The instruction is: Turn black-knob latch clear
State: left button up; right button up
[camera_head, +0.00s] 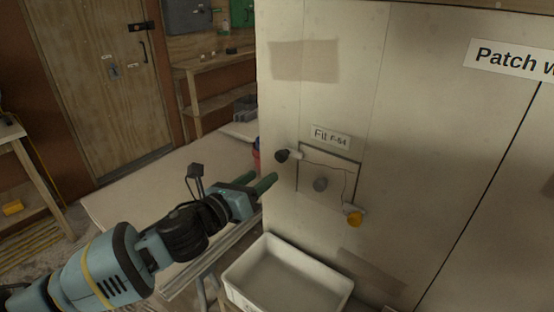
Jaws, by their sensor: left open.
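The black-knob latch (283,156) sits at the upper left corner of a square panel (312,185) on the pale wall. Its pale bar reaches right onto the panel's corner. A yellow-knob latch (354,218) sits at the panel's lower right corner. A round grey knob (320,184) is in the panel's middle. My left gripper (258,182) is open and empty, its green fingers pointing right, just below and left of the black knob and apart from it in the picture. My right gripper does not show.
A white tub (288,276) stands below the panel, in front of the wall. A pale table (150,180) lies behind my left arm. A wooden door (100,75) and a workbench (212,62) are at the back left. A "Fit F-54" label (331,138) is above the panel.

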aim_at(279, 158)
pick_arm(q)
jog(key=shift+m, duration=0.4)
jog(key=shift+r+b+x, duration=0.1)
jog(key=shift+r+x, duration=0.1)
jog(key=shift+x, duration=1.15)
jog(key=shift+r+b+x, duration=0.15)
jog(key=shift+r+x, duration=0.05)
jog(key=shift+x, duration=1.15)
jog(key=shift+r+b+x, duration=0.1)
jog(key=shift+r+x, duration=0.15)
jog(key=shift+x, duration=1.1)
jog(key=shift+w+a, duration=0.1)
jog(key=shift+a, duration=0.05)
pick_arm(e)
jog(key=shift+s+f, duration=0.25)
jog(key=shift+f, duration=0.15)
pick_arm(q)
jog(key=shift+c, duration=0.4)
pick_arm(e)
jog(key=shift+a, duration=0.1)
